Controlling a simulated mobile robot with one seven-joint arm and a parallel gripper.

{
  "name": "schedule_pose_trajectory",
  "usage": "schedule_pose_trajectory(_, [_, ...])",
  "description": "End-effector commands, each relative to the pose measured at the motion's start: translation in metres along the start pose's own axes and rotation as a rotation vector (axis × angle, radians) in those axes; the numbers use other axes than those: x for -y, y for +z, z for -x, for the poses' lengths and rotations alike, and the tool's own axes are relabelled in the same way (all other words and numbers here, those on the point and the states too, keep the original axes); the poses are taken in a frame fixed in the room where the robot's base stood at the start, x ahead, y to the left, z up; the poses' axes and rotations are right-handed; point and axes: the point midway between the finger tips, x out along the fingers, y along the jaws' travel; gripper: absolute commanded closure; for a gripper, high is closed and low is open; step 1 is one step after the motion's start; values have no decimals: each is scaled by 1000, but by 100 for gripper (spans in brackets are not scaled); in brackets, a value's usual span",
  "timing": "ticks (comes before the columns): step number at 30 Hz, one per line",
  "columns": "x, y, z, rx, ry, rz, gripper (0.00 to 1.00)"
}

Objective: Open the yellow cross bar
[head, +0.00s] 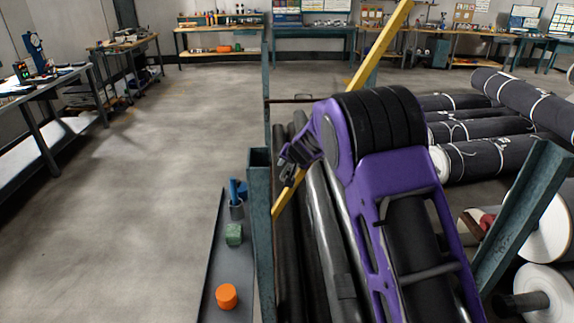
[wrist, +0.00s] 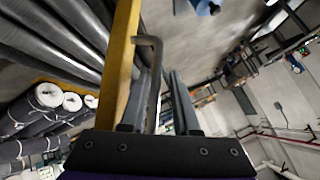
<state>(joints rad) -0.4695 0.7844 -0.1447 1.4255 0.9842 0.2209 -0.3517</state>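The yellow cross bar (head: 380,45) slants across the head view, from low beside the green rack post up to the top right. My arm hides its middle. In the wrist view the bar (wrist: 121,60) runs up along the left of my gripper. A bent grey metal handle (wrist: 155,60) stands out from the bar. My gripper (wrist: 160,75) has its two dark fingers apart, with the handle showing in the gap, nearer the left finger. I cannot tell whether a finger touches it. In the head view my gripper (head: 288,165) is small and partly hidden beside the bar.
Green rack posts (head: 261,225) stand close to my arm. Dark rolls (head: 330,255) lie under it, and more rolls (head: 490,155) lie at right. A grey ledge holds an orange cylinder (head: 227,296) and a green block (head: 234,234). The floor at left is clear.

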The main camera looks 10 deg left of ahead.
Motion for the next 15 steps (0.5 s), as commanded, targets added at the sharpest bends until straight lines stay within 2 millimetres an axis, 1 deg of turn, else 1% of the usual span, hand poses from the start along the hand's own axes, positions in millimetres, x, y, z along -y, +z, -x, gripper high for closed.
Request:
schedule_pose_trajectory(9, [0, 1, 2, 3, -1, 0, 73])
schedule_pose_trajectory(11, [1, 1, 6, 2, -2, 0, 73])
schedule_pose_trajectory(15, [1, 0, 25, 1, -3, -1, 73])
